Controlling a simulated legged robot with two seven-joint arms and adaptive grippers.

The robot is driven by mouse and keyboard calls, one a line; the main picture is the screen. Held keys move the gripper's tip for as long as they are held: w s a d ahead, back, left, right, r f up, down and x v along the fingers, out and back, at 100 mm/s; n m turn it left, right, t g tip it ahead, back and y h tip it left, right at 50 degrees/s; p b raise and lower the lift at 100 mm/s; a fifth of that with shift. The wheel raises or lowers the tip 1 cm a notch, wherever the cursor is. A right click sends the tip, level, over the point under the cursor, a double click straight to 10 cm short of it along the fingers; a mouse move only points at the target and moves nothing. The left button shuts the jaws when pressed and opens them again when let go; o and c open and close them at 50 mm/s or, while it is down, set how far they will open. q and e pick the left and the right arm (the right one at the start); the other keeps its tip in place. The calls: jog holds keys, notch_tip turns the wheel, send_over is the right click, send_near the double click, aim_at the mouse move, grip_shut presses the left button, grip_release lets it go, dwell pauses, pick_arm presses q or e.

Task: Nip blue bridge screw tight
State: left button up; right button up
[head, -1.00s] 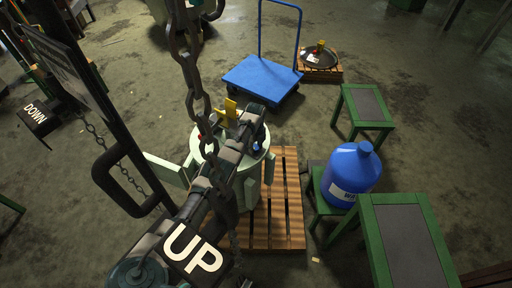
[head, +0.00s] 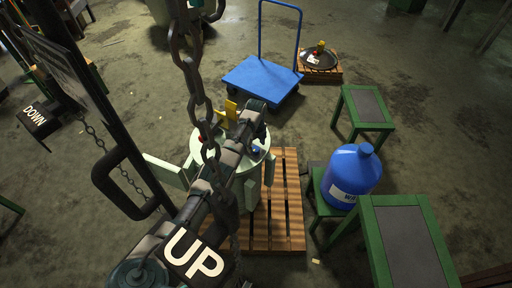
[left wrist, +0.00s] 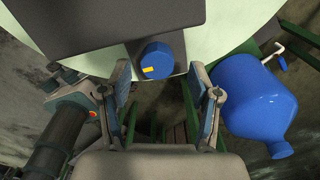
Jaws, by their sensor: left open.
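The blue bridge screw (left wrist: 157,60) shows in the left wrist view as a short round blue knob with a yellow mark, at the edge of a dark grey block (left wrist: 110,22). In the head view it is a small blue spot (head: 257,151) on the pale green vessel (head: 250,182), beside my arm. My left gripper (left wrist: 160,72) is open, its two fingers standing apart on either side of the knob in the picture. I see no contact with it. In the head view my left gripper (head: 254,118) is over the vessel top. My right gripper is not seen.
The vessel stands on a wooden pallet (head: 285,222). A blue water jug (head: 352,172) sits right of it, near green tables (head: 408,245). A hanging chain (head: 200,98) and an UP sign (head: 194,254) partly cover my left arm. A blue cart (head: 262,78) stands behind.

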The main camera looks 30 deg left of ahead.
aim_at(256, 148)
pick_arm(q)
notch_tip(256, 148, up, 10)
jog(key=shift+w+f, duration=0.15)
jog(key=shift+f, duration=0.05)
jog(key=shift+a, duration=0.1)
dwell(0.4)
